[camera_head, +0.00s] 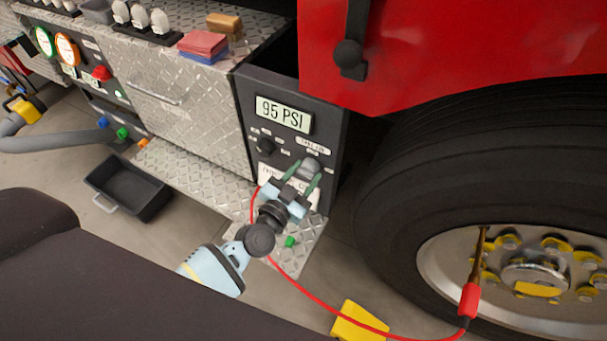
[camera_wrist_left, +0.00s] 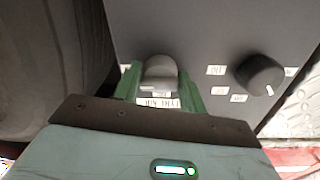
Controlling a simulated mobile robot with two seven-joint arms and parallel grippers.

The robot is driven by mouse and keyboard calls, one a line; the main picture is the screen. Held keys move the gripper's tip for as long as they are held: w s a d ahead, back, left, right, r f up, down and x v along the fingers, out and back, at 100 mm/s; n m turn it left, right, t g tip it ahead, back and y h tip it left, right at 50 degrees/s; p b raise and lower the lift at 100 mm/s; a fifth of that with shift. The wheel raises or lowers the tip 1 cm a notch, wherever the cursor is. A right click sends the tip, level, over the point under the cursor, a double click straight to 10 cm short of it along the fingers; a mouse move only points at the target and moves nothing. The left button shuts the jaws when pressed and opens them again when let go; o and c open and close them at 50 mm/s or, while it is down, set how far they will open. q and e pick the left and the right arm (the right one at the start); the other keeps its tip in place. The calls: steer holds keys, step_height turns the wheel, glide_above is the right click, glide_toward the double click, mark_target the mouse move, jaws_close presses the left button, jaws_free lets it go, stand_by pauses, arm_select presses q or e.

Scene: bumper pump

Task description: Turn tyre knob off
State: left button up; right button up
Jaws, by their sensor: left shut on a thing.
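A dark panel (camera_head: 242,98) beside the truck's wheel carries a screen (camera_head: 284,114) reading 95 PSI. A grey knob (camera_head: 311,166) sits at the panel's right side; it also shows in the left wrist view (camera_wrist_left: 160,70). My left gripper (camera_head: 302,178) is shut on this grey knob, with one green finger on each side of it. A second, black knob (camera_head: 265,147) sits to its left, free of the gripper; in the left wrist view this black knob (camera_wrist_left: 257,74) is on the right. Small labels surround both knobs, mostly too blurred to read. My right gripper is out of view.
The big black tyre (camera_head: 400,175) stands close on the right. A red hose (camera_head: 310,293) runs from the panel to the wheel. A yellow block (camera_head: 358,322) and a black tray (camera_head: 128,187) are on the floor. A diamond-plate step (camera_head: 200,172) lies below the panel.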

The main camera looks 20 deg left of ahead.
arm_select(q)
steer(key=shift+a+n, duration=0.1)
steer(key=shift+n, duration=0.2)
steer(key=n+b, duration=0.1)
steer(key=n, duration=0.2)
steer(key=shift+n, duration=0.3)
steer(key=n, duration=0.4)
steer(key=shift+f+n+t+y+b, duration=0.1)
steer(key=shift+n+t+y+b, duration=0.2)
steer(key=shift+t+b, duration=0.1)
steer(key=n, duration=0.3)
steer(key=n+b, duration=0.1)
steer(key=n, duration=0.5)
steer(key=shift+d+n+y, duration=0.25)
steer(key=shift+n+y, duration=0.05)
steer(key=shift+s+b, duration=0.1)
steer(key=shift+b, duration=0.2)
steer(key=o, duration=0.9)
